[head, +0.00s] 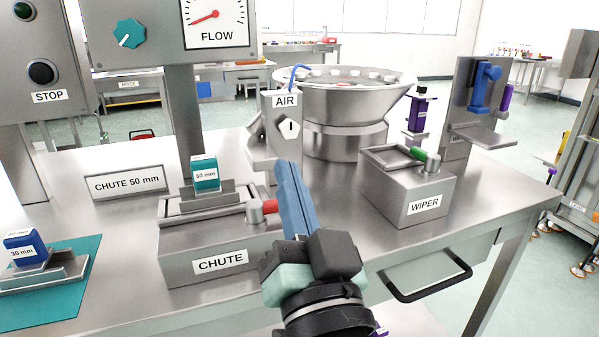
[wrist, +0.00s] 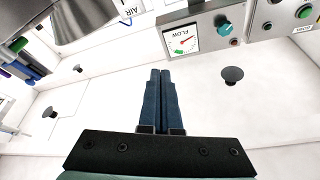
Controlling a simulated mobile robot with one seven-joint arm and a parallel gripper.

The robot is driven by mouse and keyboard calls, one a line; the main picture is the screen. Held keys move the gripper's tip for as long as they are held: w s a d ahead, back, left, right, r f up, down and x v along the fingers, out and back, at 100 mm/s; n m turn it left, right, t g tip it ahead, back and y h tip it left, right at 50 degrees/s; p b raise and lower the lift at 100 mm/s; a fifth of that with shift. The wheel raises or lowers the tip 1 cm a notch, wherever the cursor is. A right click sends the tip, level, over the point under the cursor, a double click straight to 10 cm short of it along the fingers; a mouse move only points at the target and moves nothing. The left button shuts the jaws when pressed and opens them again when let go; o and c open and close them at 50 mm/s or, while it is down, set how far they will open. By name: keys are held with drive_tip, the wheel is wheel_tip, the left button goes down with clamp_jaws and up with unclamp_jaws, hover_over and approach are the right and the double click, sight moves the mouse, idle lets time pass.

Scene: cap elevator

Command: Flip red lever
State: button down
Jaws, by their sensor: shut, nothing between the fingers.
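The red lever (head: 269,206) sticks out from a metal pivot (head: 254,211) at the right end of the CHUTE box (head: 217,258) in the head view. It points to the right. My gripper (head: 286,172) has its blue fingers pressed together and pointing up and away. The fingers pass just right of the red tip; I cannot tell whether they touch it. The wrist view shows the shut fingers (wrist: 161,75) with nothing between them; the red lever is not visible there.
A teal 50 mm block (head: 205,173) stands on the CHUTE box. The WIPER box (head: 408,203), with a green-tipped lever (head: 419,153), is to the right. Behind are the AIR post (head: 284,130) and a steel bowl (head: 345,105). A blue 30 mm block (head: 24,250) sits front left.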

sight(270, 207)
drive_tip(key=s+d+f+m+g+p, duration=0.2)
drive_tip(key=s+f+m+p, duration=0.2)
drive_tip(key=p, duration=0.4)
drive_tip(key=s+d+f+m+g+y+p, duration=0.1)
drive_tip(key=s+d+f+m+g+p, duration=0.1)
drive_tip(key=f+m+p, duration=0.3)
drive_tip(key=s+m+p, duration=0.1)
drive_tip(key=m+p, duration=0.1)
drive_tip(key=p, duration=0.2)
drive_tip(key=shift+s+m, duration=0.3)
drive_tip(key=shift+s, duration=0.05)
drive_tip(key=p+x, duration=0.1)
drive_tip(key=x, duration=0.3)
drive_tip(key=p+x, duration=0.1)
drive_tip(key=x, duration=0.4)
drive_tip(key=p+x, duration=0.1)
drive_tip(key=x, duration=0.4)
drive_tip(key=shift+a+f, duration=0.2)
drive_tip(key=shift+a, duration=0.05)
